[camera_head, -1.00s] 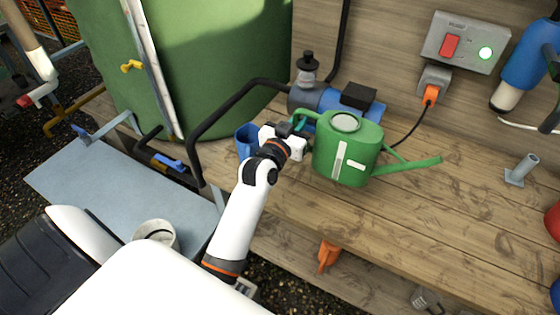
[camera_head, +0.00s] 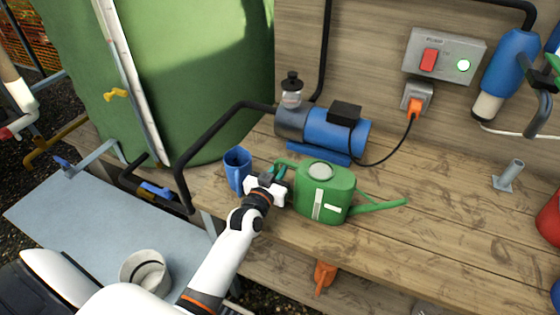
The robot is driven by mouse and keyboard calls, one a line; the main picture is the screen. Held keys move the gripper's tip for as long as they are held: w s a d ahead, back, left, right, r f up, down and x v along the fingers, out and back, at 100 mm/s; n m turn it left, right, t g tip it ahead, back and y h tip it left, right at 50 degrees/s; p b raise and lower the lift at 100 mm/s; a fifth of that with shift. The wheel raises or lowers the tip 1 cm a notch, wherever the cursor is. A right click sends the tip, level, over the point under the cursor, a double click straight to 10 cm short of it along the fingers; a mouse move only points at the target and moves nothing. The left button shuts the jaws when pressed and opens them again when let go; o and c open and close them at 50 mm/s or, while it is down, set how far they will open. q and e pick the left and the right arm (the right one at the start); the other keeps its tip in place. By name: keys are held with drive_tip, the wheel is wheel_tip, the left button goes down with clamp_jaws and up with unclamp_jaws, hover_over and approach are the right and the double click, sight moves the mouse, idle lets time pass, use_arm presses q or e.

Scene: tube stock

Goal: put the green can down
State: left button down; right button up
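The green can (camera_head: 335,199), a watering can with a pale round top and a white stripe on its side, is upright at the front part of the wooden bench (camera_head: 440,240). Its spout points right and its handle is on the left. My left gripper (camera_head: 277,180) is at the handle and appears shut on it; the fingertips are small and partly hidden. The can's base looks at or very near the bench top; I cannot tell whether it touches.
A blue cup (camera_head: 237,168) stands just left of the gripper. A blue pump (camera_head: 335,135) with a black box is behind the can. An orange plug (camera_head: 415,107) and its cable are at the back wall. The bench is clear right of the spout, up to a metal peg (camera_head: 508,175).

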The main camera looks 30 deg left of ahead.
use_arm(q)
drive_tip(key=c, duration=1.8)
unclamp_jaws()
drive_tip(key=shift+f, duration=0.1)
drive_tip(key=o, duration=0.4)
drive_tip(key=shift+s, duration=0.1)
drive_tip(key=s, duration=0.8)
drive_tip(key=s+b, duration=0.1)
drive_tip(key=s, duration=0.3)
drive_tip(key=shift+d, duration=0.35)
